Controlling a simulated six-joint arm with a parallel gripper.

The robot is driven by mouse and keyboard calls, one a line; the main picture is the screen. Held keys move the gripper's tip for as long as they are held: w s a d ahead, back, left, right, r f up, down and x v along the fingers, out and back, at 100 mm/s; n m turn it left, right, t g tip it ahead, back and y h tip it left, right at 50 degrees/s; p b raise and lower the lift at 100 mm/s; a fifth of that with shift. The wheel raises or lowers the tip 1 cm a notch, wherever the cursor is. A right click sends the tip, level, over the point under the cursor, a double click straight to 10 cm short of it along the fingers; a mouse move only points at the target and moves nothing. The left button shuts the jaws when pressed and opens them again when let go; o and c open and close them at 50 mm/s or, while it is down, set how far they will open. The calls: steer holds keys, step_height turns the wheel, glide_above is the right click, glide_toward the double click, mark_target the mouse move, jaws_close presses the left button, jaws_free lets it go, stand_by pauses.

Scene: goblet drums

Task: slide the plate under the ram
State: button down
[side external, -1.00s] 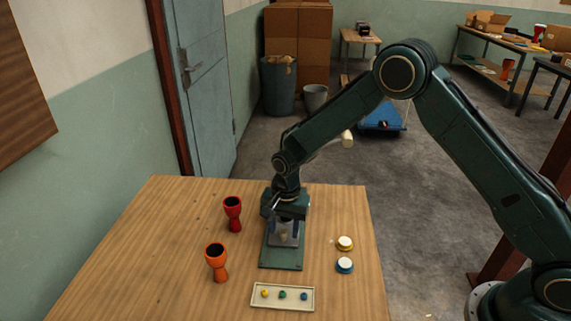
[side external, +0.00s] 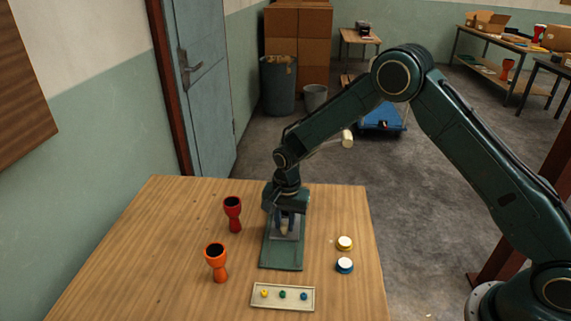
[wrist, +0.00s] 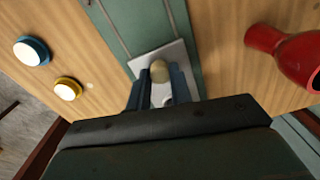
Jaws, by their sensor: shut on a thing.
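A grey metal plate (side external: 291,234) lies flat on the green press base (side external: 281,260), and the wrist view shows it too (wrist: 142,64). A rounded tan knob (wrist: 160,69) stands up from the plate. My gripper (wrist: 162,82) is shut on this knob, one finger on each side. In the side view my gripper (side external: 286,214) is low over the back part of the base. The ram and the press's upper part are hidden behind my gripper and wrist, so I cannot tell how far under the ram the plate is.
A red goblet drum (side external: 232,214) and an orange one (side external: 216,262) stand left of the base. Yellow-rimmed (side external: 345,243) and blue-rimmed (side external: 344,265) white-topped discs lie to the right. A tray (side external: 282,308) with three small coloured pieces lies in front.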

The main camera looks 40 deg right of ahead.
steer(key=shift+w+d, duration=0.95)
steer(key=shift+d, duration=0.05)
steer(key=c, duration=1.3)
jaws_free()
steer(key=shift+o, duration=0.2)
steer(key=shift+a, duration=0.1)
